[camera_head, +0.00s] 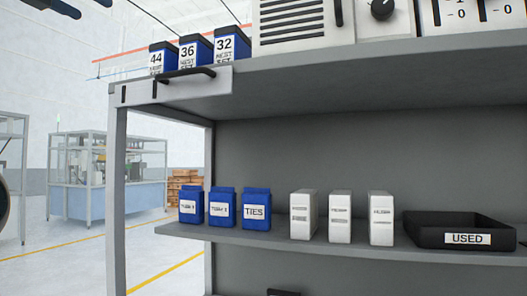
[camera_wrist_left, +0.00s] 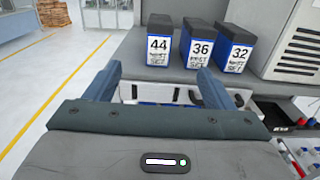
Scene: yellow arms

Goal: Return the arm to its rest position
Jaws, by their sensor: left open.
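My left gripper (camera_wrist_left: 159,72) shows from behind in the left wrist view. Its two blue fingers are spread wide apart with nothing between them. Beyond the fingers stand three blue boxes on the upper shelf: the 44 box (camera_wrist_left: 158,52), the 36 box (camera_wrist_left: 199,54) and the 32 box (camera_wrist_left: 238,60). No contact with them shows. In the head view, only dark blue parts that look like my left gripper (camera_head: 58,7) show, cut off at the top left corner. My right gripper is in neither view.
The upper shelf (camera_head: 330,75) carries a beige machine (camera_head: 300,22) right of the boxes. The lower shelf (camera_head: 280,240) holds several blue and white packs and a black USED tray (camera_head: 462,222). A grey post (camera_head: 118,200) bounds the rack's left side. Open floor (camera_head: 165,240) lies left of it.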

